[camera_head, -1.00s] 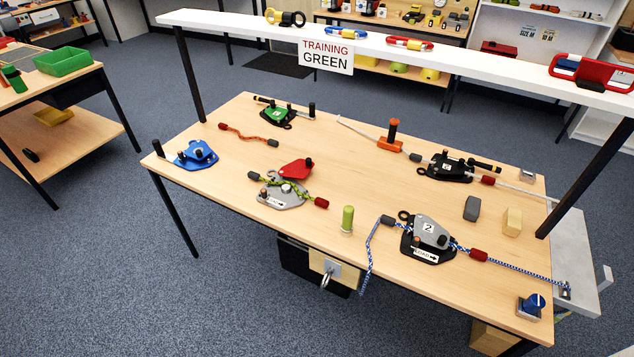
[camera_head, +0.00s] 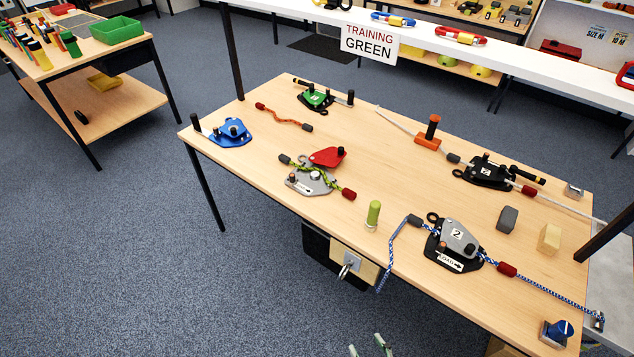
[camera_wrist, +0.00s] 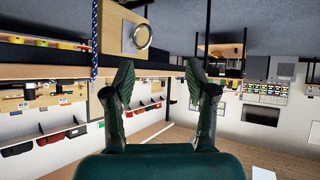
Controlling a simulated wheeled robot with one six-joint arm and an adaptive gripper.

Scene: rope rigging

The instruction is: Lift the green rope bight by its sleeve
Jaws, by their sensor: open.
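The green rope (camera_head: 297,168) runs through a grey plate device with an opened red cover (camera_head: 327,157) on the wooden table (camera_head: 250,180). It has a dark sleeve (camera_head: 285,159) at its left end and a red sleeve (camera_head: 348,195) at its right end. I cannot tell a raised bight in it; the rope lies low on the device. My gripper (camera_head: 370,347) shows only as fingertips at the bottom edge of the head view, in front of the table and well apart from the rope. In the wrist view my gripper (camera_wrist: 158,75) is open and empty. No green rope shows there.
A green peg (camera_head: 373,214) stands near the front edge. A blue-and-white rope (camera_head: 392,250) hangs over that edge, near a wooden block with a metal ring (camera_head: 347,268). An overhead shelf bears a "TRAINING GREEN" sign (camera_head: 369,42). Floor in front is clear.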

